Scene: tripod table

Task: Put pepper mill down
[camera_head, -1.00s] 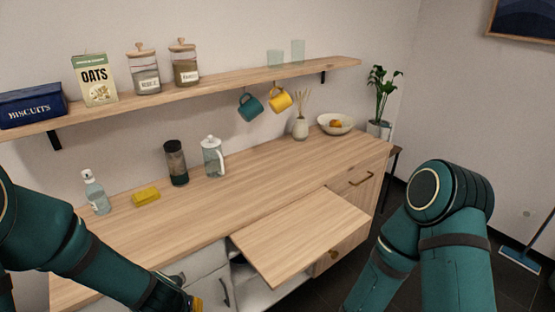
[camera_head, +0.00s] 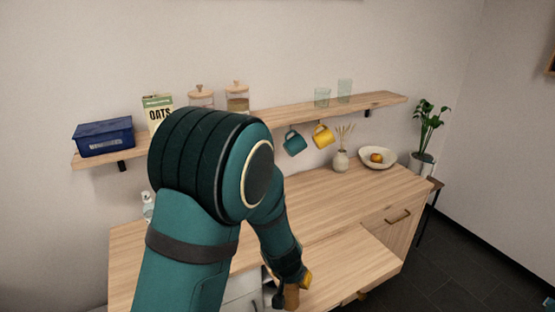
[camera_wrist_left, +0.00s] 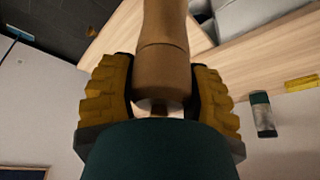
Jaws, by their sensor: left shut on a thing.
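The pepper mill (camera_wrist_left: 165,45) is a brown wooden turned piece. In the wrist view it stands between the yellow pads of my left gripper (camera_wrist_left: 160,95), which is shut on it. In the head view my left gripper (camera_head: 290,283) is low in the picture, beside the pull-out board (camera_head: 345,262), with part of the mill (camera_head: 291,298) showing below the fingers. The mill's far end is cut off in both views, and I cannot tell whether it touches a surface. My right gripper is not in view.
The counter (camera_head: 335,195) is bare at its middle right. A vase (camera_head: 340,161) and a bowl (camera_head: 378,157) stand at its back right. Mugs (camera_head: 294,143) hang under the shelf (camera_head: 300,114). The wrist view shows a dark canister (camera_wrist_left: 263,115) and a yellow sponge (camera_wrist_left: 300,83).

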